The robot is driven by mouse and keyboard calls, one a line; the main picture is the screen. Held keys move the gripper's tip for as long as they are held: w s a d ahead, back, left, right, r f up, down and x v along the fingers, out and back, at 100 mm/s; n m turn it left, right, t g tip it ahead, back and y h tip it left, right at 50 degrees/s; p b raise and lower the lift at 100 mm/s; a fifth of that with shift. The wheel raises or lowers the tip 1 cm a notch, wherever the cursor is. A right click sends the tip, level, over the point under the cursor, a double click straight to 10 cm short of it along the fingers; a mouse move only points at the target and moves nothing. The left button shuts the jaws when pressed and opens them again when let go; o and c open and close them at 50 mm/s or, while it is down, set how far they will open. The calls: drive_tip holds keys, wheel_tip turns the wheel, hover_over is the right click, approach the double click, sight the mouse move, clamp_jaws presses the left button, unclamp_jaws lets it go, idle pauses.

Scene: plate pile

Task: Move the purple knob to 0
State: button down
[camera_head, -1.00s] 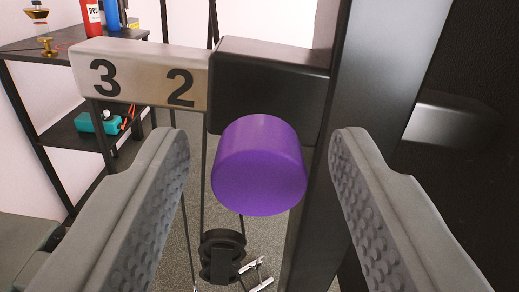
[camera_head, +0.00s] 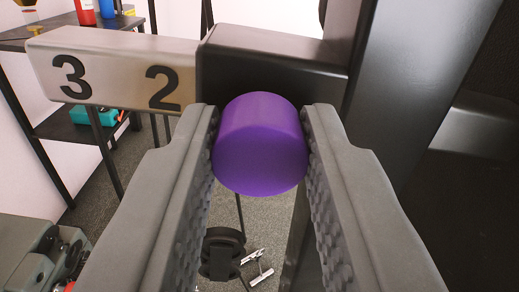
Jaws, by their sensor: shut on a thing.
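The purple knob (camera_head: 260,145) is a short cylinder on the front of a black sliding block (camera_head: 270,75). My gripper (camera_head: 260,135) is shut on the knob, with one grey finger against its left side and one against its right. The block sits on a pale horizontal bar (camera_head: 120,70) marked with black numbers. The 3 and the 2 show to the left of the block. No 0 or 1 can be seen; the block, knob and a dark post cover the view to the right.
A dark upright post (camera_head: 400,80) stands close behind my right finger, just right of the block. A black shelf (camera_head: 60,127) with a teal box (camera_head: 95,114) is at the back left. Grey machinery (camera_head: 35,255) is at the lower left. A black round part (camera_head: 222,250) hangs below the knob.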

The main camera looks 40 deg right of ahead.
drive_tip(key=c, duration=1.1)
unclamp_jaws()
drive_tip(key=v, duration=1.7)
drive_tip(key=shift+s+a, duration=0.15)
